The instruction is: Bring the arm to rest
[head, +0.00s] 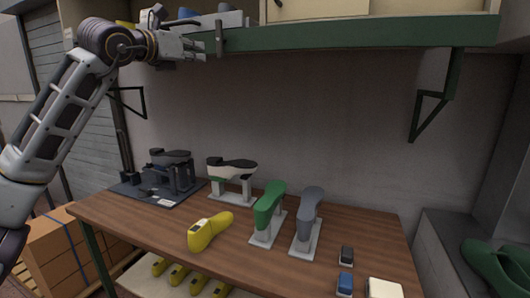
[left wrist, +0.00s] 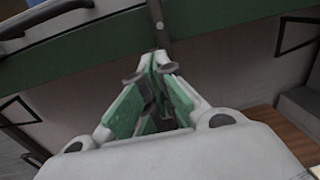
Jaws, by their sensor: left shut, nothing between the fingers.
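My left arm comes in from the left in the head view and is raised high. Its gripper (head: 198,48) is beside the front edge of the green shelf, well above the workbench. In the left wrist view the left gripper's fingers (left wrist: 151,72) come together at the tips, with nothing held between them. The green shelf edge (left wrist: 215,22) is close behind the fingertips there; I cannot tell whether they touch. My right gripper is in neither view.
Cardboard boxes (head: 75,258) stand at left.

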